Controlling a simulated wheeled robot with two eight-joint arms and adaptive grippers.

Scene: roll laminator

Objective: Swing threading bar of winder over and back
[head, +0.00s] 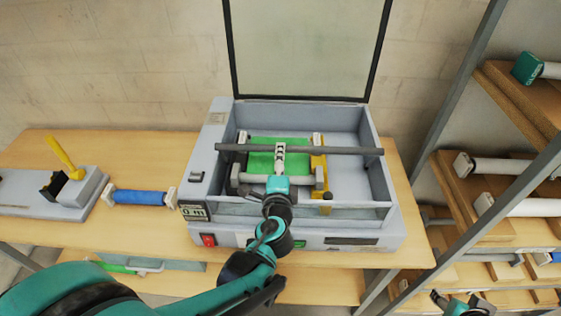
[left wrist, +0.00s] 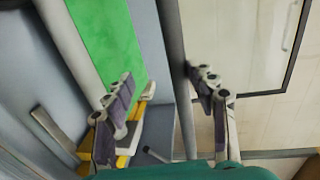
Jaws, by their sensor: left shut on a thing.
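The winder stands in a grey, open-topped machine (head: 384,180). Its dark grey threading bar (head: 345,151) lies across the top from left to right, over a green sheet (head: 262,158). My left gripper (head: 280,150) reaches in from the front and is shut on the threading bar near its middle. In the left wrist view the bar (left wrist: 183,110) runs between the two fingers; the exact contact is hard to see. My right gripper (head: 440,298) shows only in part at the bottom right, away from the machine; its jaws are unclear.
The machine's clear lid (head: 305,45) stands raised behind it. A blue roll (head: 140,197) and a grey device with a yellow lever (head: 65,158) are on the wooden table to the left. A shelf rack with white rolls (head: 505,166) stands close on the right.

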